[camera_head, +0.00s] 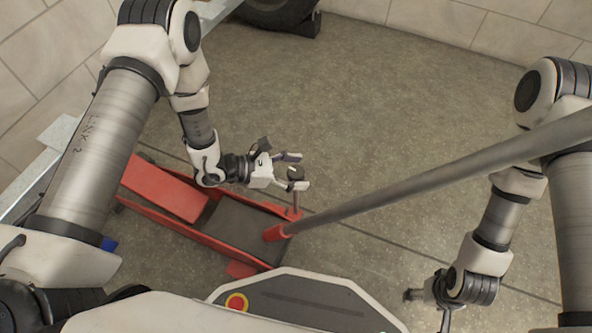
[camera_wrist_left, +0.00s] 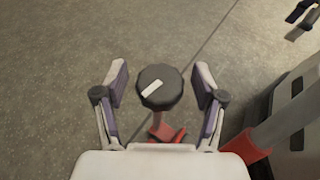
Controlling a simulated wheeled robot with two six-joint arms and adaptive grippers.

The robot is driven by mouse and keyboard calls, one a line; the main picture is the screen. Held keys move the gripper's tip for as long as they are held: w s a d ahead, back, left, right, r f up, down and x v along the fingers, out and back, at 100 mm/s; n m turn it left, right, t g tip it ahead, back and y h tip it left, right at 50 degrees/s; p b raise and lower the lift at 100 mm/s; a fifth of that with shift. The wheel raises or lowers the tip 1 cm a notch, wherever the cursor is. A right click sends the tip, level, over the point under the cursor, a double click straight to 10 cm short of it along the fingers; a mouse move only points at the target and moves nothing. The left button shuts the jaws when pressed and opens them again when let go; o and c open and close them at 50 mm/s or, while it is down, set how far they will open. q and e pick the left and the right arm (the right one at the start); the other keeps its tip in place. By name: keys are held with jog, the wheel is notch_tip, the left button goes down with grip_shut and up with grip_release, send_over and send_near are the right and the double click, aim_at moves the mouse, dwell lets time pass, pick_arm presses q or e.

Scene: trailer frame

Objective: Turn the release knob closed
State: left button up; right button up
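The release knob (camera_head: 295,173) is a dark round cap on a thin red stem at the end of the red floor jack (camera_head: 165,190). In the left wrist view the knob (camera_wrist_left: 160,98) shows from above with a white mark on its top, tilted up to the right. My left gripper (camera_head: 303,171) is open, with one finger on each side of the knob. In the left wrist view the gripper (camera_wrist_left: 160,82) shows gaps between both fingers and the knob. My right gripper (camera_head: 425,311) is open and empty at the lower right, away from the jack.
A long grey jack handle (camera_head: 430,174) rises from a red socket (camera_head: 277,232) close to the knob and crosses to the upper right. A trailer frame (camera_head: 30,185) and a tire (camera_head: 275,12) stand at the left and back. The middle floor is clear.

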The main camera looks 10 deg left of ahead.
pick_arm(q)
jog(key=c, duration=0.9)
jog(key=shift+c, duration=0.2)
jog(key=shift+m+g, duration=0.5)
jog(key=shift+m+g+h+p, duration=0.3)
jog(key=shift+m+g+h, duration=0.1)
jog(key=shift+m+g, duration=0.65)
jog(key=m+g, duration=0.2)
jog(key=g, duration=0.1)
jog(key=shift+m+g, duration=0.25)
jog(key=m+g, duration=0.2)
jog(key=m+g+y+b, duration=0.1)
jog(key=m+g, duration=0.1)
jog(key=g, duration=0.1)
jog(key=shift+f+m, duration=0.2)
jog(key=shift+m, duration=0.1)
jog(key=m+g+y+b, duration=0.2)
jog(key=m+g, duration=0.1)
jog(key=shift+r+m+g+y+b, duration=0.1)
jog(key=shift+m+g+y+b, duration=0.45)
jog(key=shift+m+g+y, duration=0.65)
jog(key=shift+m+y, duration=0.3)
